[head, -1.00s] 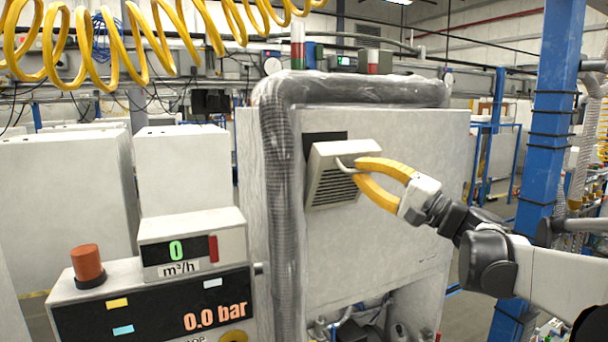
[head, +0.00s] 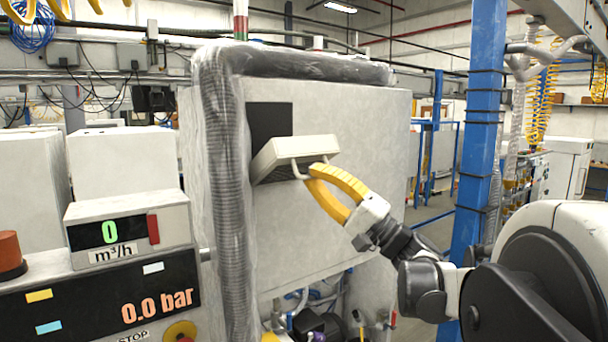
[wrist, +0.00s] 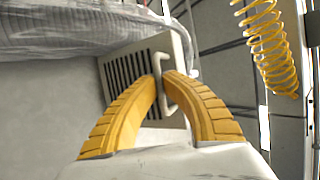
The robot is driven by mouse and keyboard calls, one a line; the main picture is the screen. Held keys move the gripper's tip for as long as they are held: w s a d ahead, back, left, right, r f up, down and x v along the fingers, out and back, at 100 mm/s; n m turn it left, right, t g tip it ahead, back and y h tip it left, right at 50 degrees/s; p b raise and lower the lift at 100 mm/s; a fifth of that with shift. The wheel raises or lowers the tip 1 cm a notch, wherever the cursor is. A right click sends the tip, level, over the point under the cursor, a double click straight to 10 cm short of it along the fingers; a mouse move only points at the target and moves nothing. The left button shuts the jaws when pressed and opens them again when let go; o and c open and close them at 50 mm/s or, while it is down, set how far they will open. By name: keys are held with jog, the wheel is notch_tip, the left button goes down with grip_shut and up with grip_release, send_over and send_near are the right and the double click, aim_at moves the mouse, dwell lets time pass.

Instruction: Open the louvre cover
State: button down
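The louvre cover (head: 295,150) is a pale box-like flap on the front of the large grey cabinet. It stands tilted out from the cabinet, and a dark panel (head: 270,121) shows behind and above it. Its dark slats (wrist: 125,72) show in the wrist view. A light bar handle (wrist: 171,98) sticks out from its face. My gripper (head: 312,174) has yellow curved fingers at the handle. In the wrist view the fingertips (wrist: 163,78) close in from both sides of the handle, which sits between them. The exact contact is partly hidden.
A thick plastic-wrapped hose (head: 228,190) runs down the cabinet (head: 350,120) left of the cover. A control box with a 0.0 bar display (head: 100,290) stands at the lower left. A blue post (head: 478,150) rises to the right. Pipes fill the space below the cabinet.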

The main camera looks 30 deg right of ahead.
notch_tip(320, 180, down, 8)
jog(key=w+b, duration=0.1)
jog(key=b, duration=0.4)
jog(key=shift+f, duration=0.2)
jog(key=shift+w, duration=0.15)
dwell(0.4)
jog(key=c, duration=1.6)
grip_release()
jog(key=shift+a, duration=0.1)
jog(key=shift+o, duration=0.2)
jog(key=v, duration=1.2)
